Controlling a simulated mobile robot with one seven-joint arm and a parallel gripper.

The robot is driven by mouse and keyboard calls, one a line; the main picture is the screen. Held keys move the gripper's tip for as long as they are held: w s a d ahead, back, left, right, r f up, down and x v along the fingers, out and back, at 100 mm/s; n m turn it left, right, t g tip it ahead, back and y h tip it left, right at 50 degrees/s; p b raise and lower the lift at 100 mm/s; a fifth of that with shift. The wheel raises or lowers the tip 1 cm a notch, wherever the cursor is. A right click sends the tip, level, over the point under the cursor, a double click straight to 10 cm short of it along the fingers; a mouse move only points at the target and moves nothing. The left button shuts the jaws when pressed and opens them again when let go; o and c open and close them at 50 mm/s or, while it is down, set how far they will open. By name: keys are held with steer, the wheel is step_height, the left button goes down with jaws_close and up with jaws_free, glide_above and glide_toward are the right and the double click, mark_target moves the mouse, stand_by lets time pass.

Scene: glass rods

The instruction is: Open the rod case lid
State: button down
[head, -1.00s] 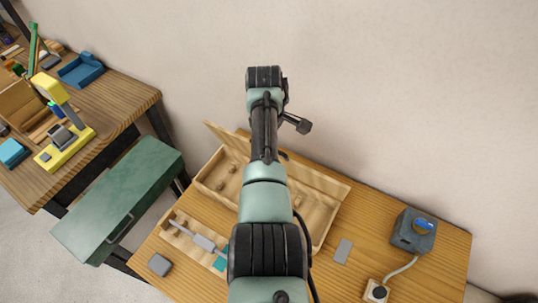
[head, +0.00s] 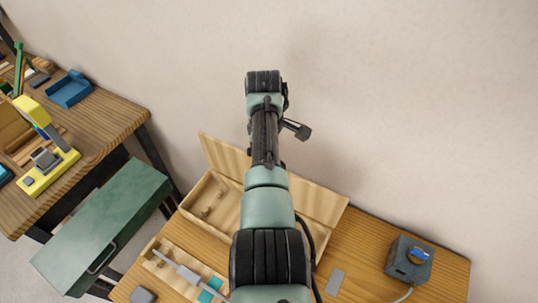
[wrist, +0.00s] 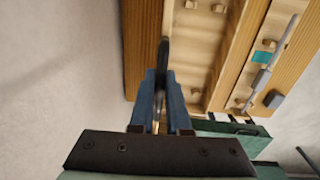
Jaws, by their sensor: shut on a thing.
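The rod case (head: 207,199) is a pale wooden box on the table, with small pegs inside. Its lid (head: 225,155) stands raised along the back side, its left part showing beside my arm. My arm covers the middle of the case and lid and hides my gripper in the head view. In the wrist view my gripper (wrist: 162,72) has its blue fingers close together at the lid, which shows nearly edge-on, with a dark piece between the fingertips. The open case (wrist: 200,45) lies just right of the fingers.
A wooden rack (head: 156,263) holding a grey rod with a teal piece (head: 210,289) lies in front of the case. A grey-blue device (head: 408,260) stands at right. A green drawer unit (head: 105,225) and another bench (head: 105,115) are at left. The wall is close behind.

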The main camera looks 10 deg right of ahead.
steer(key=shift+s+f, duration=0.1)
steer(key=shift+s, duration=0.05)
steer(key=c, duration=0.9)
jaws_free()
steer(key=shift+r, duration=0.6)
steer(key=r, duration=0.4)
steer(key=r+b, duration=0.1)
steer(key=r, duration=0.3)
steer(key=r+b, duration=0.1)
steer(key=r, duration=0.2)
steer(key=shift+s+a+r, duration=0.3)
steer(key=shift+r, duration=0.1)
